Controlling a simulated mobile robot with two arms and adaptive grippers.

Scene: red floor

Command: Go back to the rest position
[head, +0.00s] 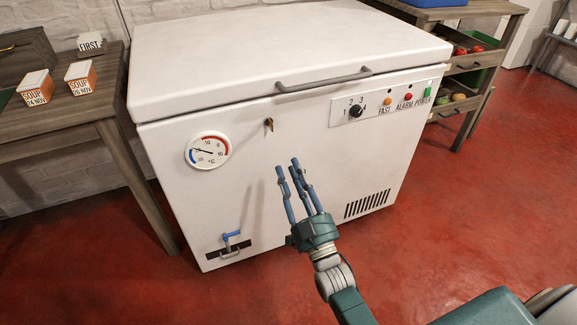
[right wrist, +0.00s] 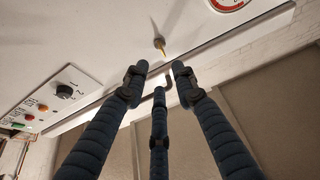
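My right gripper (head: 297,179) is in front of the white chest freezer (head: 270,185), its three blue fingers spread and empty. In the right wrist view the same fingers (right wrist: 157,85) stand apart with nothing between them. The freezer lid (head: 260,45) is shut, with a grey handle (head: 324,79) along its front edge. A small key (head: 268,124) sits in the front face, above and left of my fingertips; it also shows in the right wrist view (right wrist: 160,45). My left gripper is not in view.
A wooden table (head: 75,120) with soup tubs (head: 80,77) stands left of the freezer. A wooden shelf (head: 468,62) with produce stands at the right. A blue-handled valve (head: 231,240) is low on the freezer front. The red floor (head: 450,200) is clear at right.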

